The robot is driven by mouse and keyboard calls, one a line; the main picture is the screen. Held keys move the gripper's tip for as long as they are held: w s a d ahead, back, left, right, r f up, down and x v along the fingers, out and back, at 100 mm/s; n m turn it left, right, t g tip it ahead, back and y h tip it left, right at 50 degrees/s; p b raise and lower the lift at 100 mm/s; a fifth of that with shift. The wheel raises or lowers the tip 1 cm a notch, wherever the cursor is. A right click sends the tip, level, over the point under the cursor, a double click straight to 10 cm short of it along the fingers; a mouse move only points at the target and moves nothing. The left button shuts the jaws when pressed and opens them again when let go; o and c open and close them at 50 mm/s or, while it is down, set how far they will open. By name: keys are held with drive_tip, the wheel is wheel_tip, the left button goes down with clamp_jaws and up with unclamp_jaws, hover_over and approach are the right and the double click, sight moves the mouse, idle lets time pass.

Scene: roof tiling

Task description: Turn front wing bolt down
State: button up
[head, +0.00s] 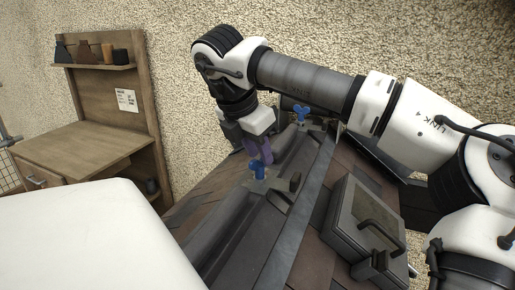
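The front wing bolt (258,170) is blue and stands on the dark ridge piece (238,215) of the roof. My gripper (259,158) points down right over this bolt, its purple fingers at or just above the bolt's wings. The fingers partly hide the top of the bolt. I cannot tell whether they grip it or stand apart around it. A second blue wing bolt (301,113) stands farther back on the ridge, clear of my gripper.
Brown roof tiles (310,260) slope down to the right, with a grey metal box with a handle (367,224) on them. A wooden workbench (80,150) with a shelf (95,67) stands at the left. A rough stucco wall (195,150) is behind.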

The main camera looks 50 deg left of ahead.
drive_tip(key=shift+s+r, duration=0.2)
drive_tip(key=shift+r, duration=0.25)
drive_tip(key=p+v, duration=0.8)
drive_tip(key=v, duration=0.5)
drive_tip(key=shift+p, duration=0.4)
drive_tip(key=shift+w+d+f, duration=0.1)
